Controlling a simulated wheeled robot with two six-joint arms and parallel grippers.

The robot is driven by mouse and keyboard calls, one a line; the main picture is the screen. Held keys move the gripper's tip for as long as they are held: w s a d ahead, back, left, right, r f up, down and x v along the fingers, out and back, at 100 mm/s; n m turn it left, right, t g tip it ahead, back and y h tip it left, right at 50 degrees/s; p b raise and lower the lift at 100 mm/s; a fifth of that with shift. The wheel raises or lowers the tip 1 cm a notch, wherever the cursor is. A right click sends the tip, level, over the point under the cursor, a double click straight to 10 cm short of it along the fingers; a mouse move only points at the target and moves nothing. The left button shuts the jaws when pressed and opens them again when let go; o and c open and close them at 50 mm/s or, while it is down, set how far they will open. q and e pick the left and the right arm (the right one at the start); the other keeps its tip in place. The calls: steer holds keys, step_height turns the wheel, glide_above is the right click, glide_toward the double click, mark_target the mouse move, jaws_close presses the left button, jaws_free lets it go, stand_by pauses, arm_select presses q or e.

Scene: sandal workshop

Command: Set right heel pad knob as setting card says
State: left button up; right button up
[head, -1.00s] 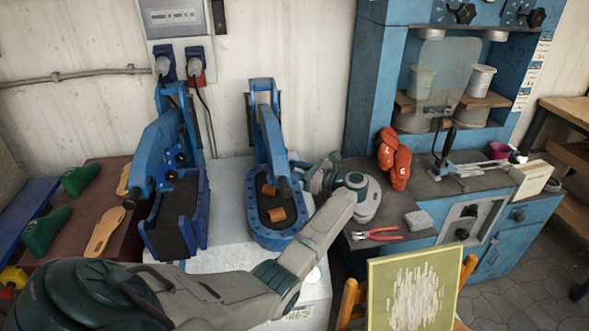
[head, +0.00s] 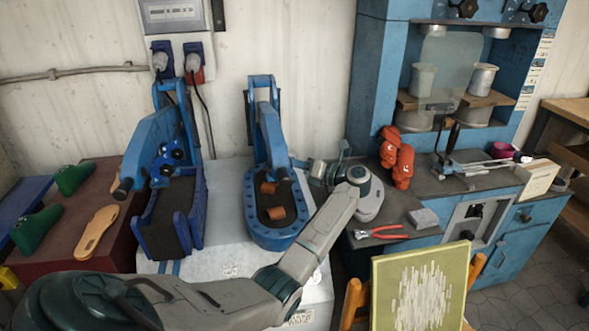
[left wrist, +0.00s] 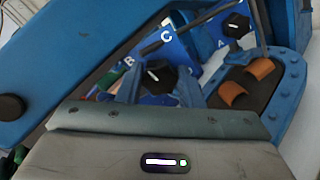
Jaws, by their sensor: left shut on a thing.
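Two blue presses stand on a white bench in the head view, a left one (head: 172,225) and a right one (head: 265,235) with orange pads (head: 276,212). My left gripper (head: 322,172) is beside the right press, its fingertips mostly hidden. Another black knob (left wrist: 237,24) sits near A. The pointer is too small to read exactly. I cannot identify a setting card. My right gripper is not in view.
Orange lasts (head: 397,160), red pliers (head: 382,231) and a grey block (head: 422,218) lie on the counter to the right. A framed green board (head: 421,290) stands in front. Green lasts (head: 38,226) and a tan insole (head: 97,232) lie at left.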

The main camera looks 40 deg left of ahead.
arm_select(q)
steer(key=shift+s+f+m+p, duration=0.1)
steer(key=shift+f+m+p, duration=0.1)
steer(key=shift+m+p, duration=5.15)
steer(key=shift+s+f+m+p, duration=0.15)
steer(key=shift+m+p, duration=1.8)
steer(key=shift+m, duration=6.8)
steer(key=shift+w, duration=0.1)
steer(key=shift+f, duration=0.1)
steer(key=o, duration=1)
steer(key=shift+c, duration=0.2)
